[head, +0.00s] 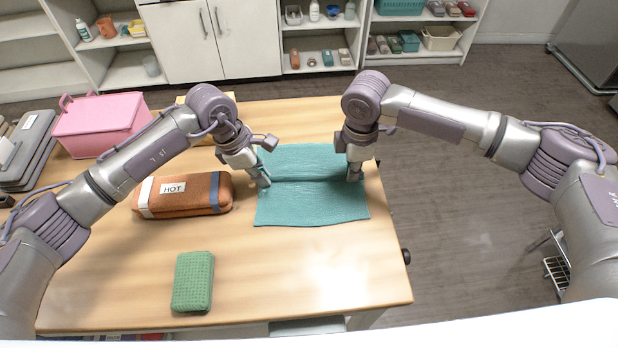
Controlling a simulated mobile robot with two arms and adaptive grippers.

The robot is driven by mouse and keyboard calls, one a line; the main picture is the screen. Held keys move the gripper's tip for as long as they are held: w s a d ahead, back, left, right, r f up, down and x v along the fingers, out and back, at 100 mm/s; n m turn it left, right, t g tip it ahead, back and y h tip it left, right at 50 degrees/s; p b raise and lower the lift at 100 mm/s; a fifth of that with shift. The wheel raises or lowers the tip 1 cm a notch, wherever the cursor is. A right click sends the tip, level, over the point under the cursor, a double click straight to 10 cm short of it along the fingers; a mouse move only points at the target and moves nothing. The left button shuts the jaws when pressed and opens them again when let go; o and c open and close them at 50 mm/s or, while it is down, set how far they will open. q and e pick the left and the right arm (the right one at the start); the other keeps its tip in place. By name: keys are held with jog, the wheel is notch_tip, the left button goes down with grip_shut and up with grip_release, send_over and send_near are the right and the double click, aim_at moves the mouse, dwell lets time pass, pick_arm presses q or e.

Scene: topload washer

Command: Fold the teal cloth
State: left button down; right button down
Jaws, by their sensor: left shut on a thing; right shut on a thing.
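The teal cloth (312,207) lies spread on the wooden table, right of its middle, with a crease or raised line running across it from left to right. My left gripper (263,181) is shut on the cloth at its left edge, near that line. My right gripper (354,174) is shut on the cloth at its right edge, at about the same height in the picture. The grippers hide small parts of both side edges. The cloth between them looks nearly flat.
An orange-brown bundle labelled HOT (190,203) lies just left of the cloth. A green sponge-like block (193,281) lies near the front. A pink box (100,124) stands at the back left, beside grey stacked items (28,150). The table's front right is clear.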

pick_arm(q)
jog(key=shift+s+f, duration=0.1)
jog(key=shift+f, duration=0.1)
pick_arm(e)
jog(key=shift+s+f, duration=0.1)
